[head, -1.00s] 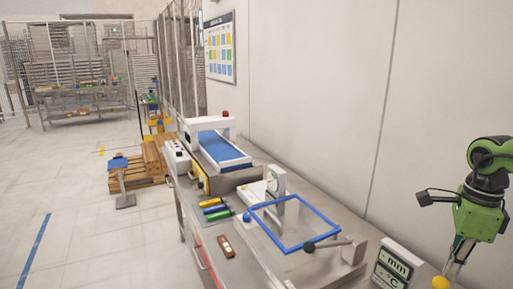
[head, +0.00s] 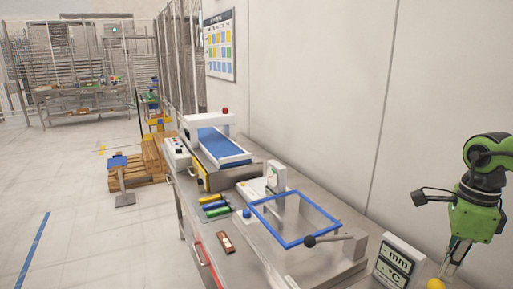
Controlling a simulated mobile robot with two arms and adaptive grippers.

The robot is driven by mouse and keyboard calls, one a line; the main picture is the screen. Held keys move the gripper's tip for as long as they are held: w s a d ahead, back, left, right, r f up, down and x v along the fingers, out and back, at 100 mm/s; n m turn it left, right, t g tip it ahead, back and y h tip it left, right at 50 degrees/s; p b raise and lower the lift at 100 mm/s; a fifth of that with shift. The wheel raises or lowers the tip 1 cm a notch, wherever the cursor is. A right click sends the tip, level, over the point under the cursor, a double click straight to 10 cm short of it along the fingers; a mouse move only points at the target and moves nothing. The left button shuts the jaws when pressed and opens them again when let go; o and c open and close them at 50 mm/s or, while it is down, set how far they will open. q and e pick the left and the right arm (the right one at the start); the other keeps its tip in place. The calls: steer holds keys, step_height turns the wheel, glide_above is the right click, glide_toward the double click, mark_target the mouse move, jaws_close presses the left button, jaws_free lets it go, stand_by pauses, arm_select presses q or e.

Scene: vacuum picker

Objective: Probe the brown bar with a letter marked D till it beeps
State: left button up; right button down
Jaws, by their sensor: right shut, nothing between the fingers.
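A small brown bar (head: 226,243) with a pale mark lies on the steel bench near its front edge. Its letter is too small to read. A gauge display (head: 399,262) reading "mm" and "°C" stands at the lower right. My right gripper (head: 449,271) points down beside it at the right edge, its fingers shut. A yellow ball-like knob (head: 436,284) sits just below the fingertips; I cannot tell whether they touch it. The bar is well to the left of this gripper. My left gripper is out of view.
A blue-framed clear panel (head: 294,221) with a black-knobbed lever (head: 310,241) stands between bar and gripper. Yellow, blue and green cylinders (head: 213,205) lie behind the bar. A machine with a blue conveyor (head: 219,146) stands further back. The wall (head: 400,110) closes the right side.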

mark_target(439, 280)
steer(key=shift+s+a+f+b, duration=0.25)
steer(key=shift+a+f+b, duration=0.2)
steer(key=shift+a, duration=0.1)
steer(key=shift+s, duration=0.1)
steer(key=shift+s+a+f+b, duration=0.2)
steer(key=shift+a+f+b, duration=0.35)
steer(key=shift+b, duration=0.25)
steer(key=shift+a+f, duration=0.1)
steer(key=shift+s, duration=0.1)
